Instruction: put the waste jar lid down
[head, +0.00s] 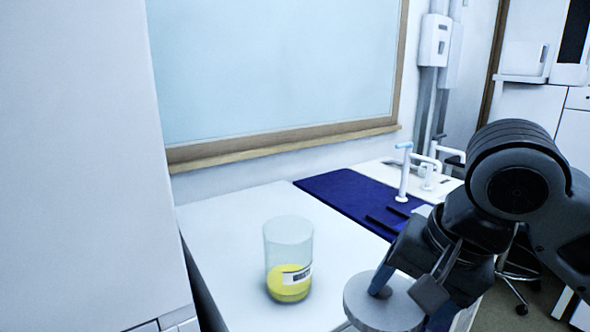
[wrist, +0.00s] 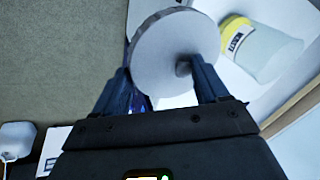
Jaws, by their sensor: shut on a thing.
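My gripper (head: 408,288) is shut on a round grey lid (head: 365,303), which it holds near the front right of the white bench. In the wrist view the lid (wrist: 165,55) sits at the fingertips of my gripper (wrist: 168,82), its flat disc facing the camera and a small knob by the right finger. The clear jar (head: 288,240) stands upright and open on the bench, left of the lid, with yellow contents and a label at its bottom. The jar (wrist: 258,48) also shows in the wrist view, apart from the lid.
The white bench (head: 225,235) has free room around the jar. A dark blue mat (head: 345,195) lies behind, with white taps (head: 404,175) beyond it. A tall white cabinet (head: 80,160) closes off the left side. A wood-framed board or window (head: 275,65) is at the back.

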